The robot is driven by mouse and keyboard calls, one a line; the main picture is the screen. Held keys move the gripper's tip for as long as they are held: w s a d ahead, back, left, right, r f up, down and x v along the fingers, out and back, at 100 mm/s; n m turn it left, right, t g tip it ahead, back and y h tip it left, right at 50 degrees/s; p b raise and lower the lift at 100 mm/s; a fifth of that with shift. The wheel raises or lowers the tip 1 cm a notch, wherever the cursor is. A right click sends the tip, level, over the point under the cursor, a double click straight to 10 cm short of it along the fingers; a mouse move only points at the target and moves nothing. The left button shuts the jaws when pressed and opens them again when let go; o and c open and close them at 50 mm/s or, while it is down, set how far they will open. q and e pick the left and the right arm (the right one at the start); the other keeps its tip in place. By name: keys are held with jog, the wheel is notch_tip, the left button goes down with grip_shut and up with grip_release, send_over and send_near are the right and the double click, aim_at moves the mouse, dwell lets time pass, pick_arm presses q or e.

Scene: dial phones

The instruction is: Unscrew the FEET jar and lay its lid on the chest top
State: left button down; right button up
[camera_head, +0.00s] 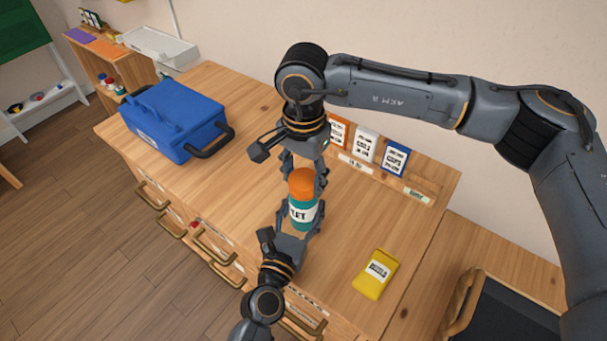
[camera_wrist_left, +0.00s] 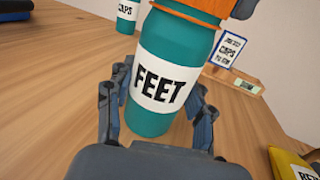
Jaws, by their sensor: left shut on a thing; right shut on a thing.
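The FEET jar (camera_head: 302,213) is teal with a white label and an orange lid (camera_head: 301,183). It stands upright over the wooden chest top (camera_head: 255,130); I cannot tell whether its base touches the wood. My left gripper (camera_head: 300,222) is shut on the jar's body from the front. The left wrist view shows the FEET label (camera_wrist_left: 162,82) between its fingers, with the orange lid (camera_wrist_left: 195,10) on the jar. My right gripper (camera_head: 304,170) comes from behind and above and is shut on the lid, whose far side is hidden.
A blue box (camera_head: 172,115) with dark handles sits at the left of the chest top. A yellow packet (camera_head: 376,274) lies at the front right. Several label cards (camera_head: 366,146) stand along the back. A teal CAPS jar (camera_wrist_left: 127,14) shows behind in the left wrist view.

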aim_at(304, 179)
jog(key=shift+n, duration=1.1)
jog(key=shift+r, duration=0.1)
jog(key=shift+r, duration=1)
jog(key=shift+r, duration=2)
pick_arm(q)
jog(key=shift+c, duration=2.2)
grip_release()
